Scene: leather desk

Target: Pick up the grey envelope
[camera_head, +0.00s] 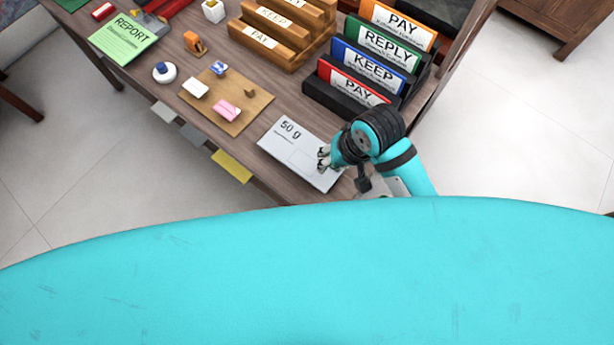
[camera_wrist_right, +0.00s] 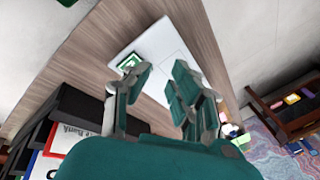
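Three flat envelope-like pieces stick out past the desk's front edge in the head view: a pale one (camera_head: 163,111), a grey one (camera_head: 193,136) and a yellow one (camera_head: 232,166). The inner ends of these pieces are hidden under the desk top. My right gripper (camera_head: 323,158) is over the right part of a white scale marked "50 g" (camera_head: 284,140), well to the right of the grey piece. In the right wrist view my right gripper (camera_wrist_right: 158,84) is open, with nothing between its fingers. My left gripper is not in view.
A brown board (camera_head: 247,112) with small erasers and stamps lies left of the scale. Black holders with "PAY", "REPLY" and "KEEP" cards (camera_head: 372,72) stand behind my right arm. Floor in front of the edge is clear.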

